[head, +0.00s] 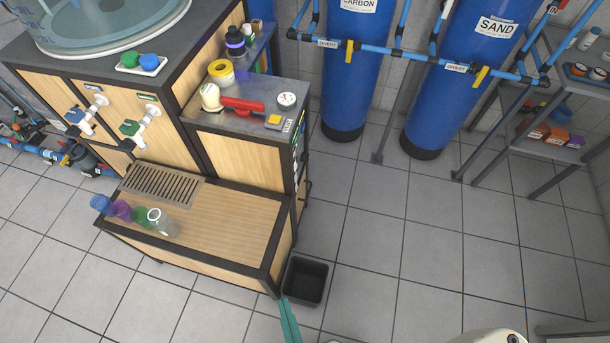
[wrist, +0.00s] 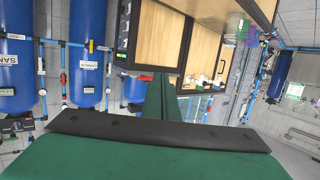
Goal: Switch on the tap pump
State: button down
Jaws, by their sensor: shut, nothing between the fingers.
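A yellow switch-like block (head: 274,121) sits on the grey top of the narrow wooden cabinet (head: 243,112), beside a small label. I cannot read the label or tell which control is the tap pump's. A red handle-shaped object (head: 242,104), a cream dome (head: 210,97) and a round gauge (head: 287,99) share that top. Two taps, one blue-handled (head: 82,115) and one green-handled (head: 139,123), are on the wider cabinet front. My gripper (head: 287,304), teal, is low in the head view, apart from the cabinet. In the wrist view its fingers (wrist: 160,95) are together and empty.
A black bin (head: 306,280) stands on the floor by the low wooden bench (head: 215,232), which holds several bottles. Blue CARBON (head: 352,75) and SAND (head: 460,75) tanks stand behind, with blue pipes. A shelf (head: 560,150) is at right. Tiled floor is clear between.

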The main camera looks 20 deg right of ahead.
aim_at(295, 166)
jog(key=w+d+f+m+h, duration=0.1)
jog(key=w+d+f+m, duration=0.4)
jog(key=w, duration=0.3)
jog(key=w+d+f+m+t+h, duration=0.1)
jog(key=w+d+f+m+h, duration=0.1)
jog(key=w+f+m, duration=0.4)
jog(key=w+d+f+m+h, duration=0.1)
jog(key=w+d+f+m, duration=0.4)
jog(key=w, duration=0.4)
jog(key=w+d+f+m+h, duration=0.2)
jog(key=w+d+m, duration=0.2)
jog(key=w, duration=0.4)
jog(key=shift+w+d+m, duration=0.3)
jog(key=shift+w+d, duration=0.1)
jog(key=shift+d, duration=0.2)
jog(key=w, duration=1.1)
jog(key=shift+w+f, duration=0.25)
jog(key=shift+f, duration=0.15)
